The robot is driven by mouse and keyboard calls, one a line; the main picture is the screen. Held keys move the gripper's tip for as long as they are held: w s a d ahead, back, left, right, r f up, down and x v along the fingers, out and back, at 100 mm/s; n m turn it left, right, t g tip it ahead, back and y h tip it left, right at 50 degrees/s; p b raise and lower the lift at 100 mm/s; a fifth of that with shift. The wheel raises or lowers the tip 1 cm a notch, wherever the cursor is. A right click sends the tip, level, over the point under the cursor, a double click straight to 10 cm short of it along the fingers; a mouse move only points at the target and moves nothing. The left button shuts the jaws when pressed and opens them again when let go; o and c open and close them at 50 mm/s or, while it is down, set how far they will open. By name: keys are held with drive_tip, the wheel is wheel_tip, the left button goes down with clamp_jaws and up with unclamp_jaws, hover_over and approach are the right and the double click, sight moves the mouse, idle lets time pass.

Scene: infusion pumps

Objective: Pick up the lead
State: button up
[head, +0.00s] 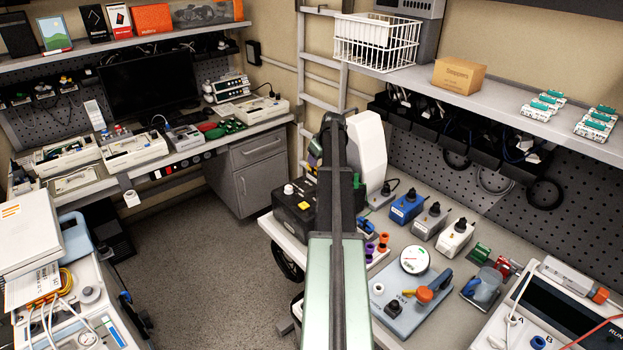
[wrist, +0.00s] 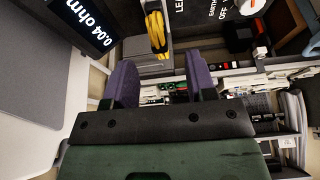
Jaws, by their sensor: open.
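A yellow coiled lead (wrist: 157,32) shows at the top of the wrist view, beside a dark panel with partly cut-off lettering. My gripper (wrist: 161,82) is open, with its two purple fingers apart and nothing visible between them. The lead appears beyond the fingertips, roughly in line with the gap, and apart from them. I cannot tell the distance. In the head view my arm runs up the middle, and my gripper cannot be made out there. A yellow coil (head: 45,285) also lies on the equipment at the lower left; I cannot tell if it is the same lead.
A display reading 0.04 ohm (wrist: 88,22) stands at the upper left of the wrist view. In the head view, a bench at right holds a blue-grey plate (head: 412,305) with a gauge, and several small boxes. The grey floor (head: 215,240) between benches is clear.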

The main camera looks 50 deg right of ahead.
sight(315, 170)
drive_tip(key=shift+x, duration=0.9)
drive_tip(key=shift+r, duration=0.15)
drive_tip(key=b+x, duration=0.5)
drive_tip(key=shift+d+f, duration=0.1)
drive_tip(key=shift+f, duration=0.15)
drive_tip(key=shift+r, duration=0.3)
drive_tip(key=shift+c, duration=0.5)
clamp_jaws()
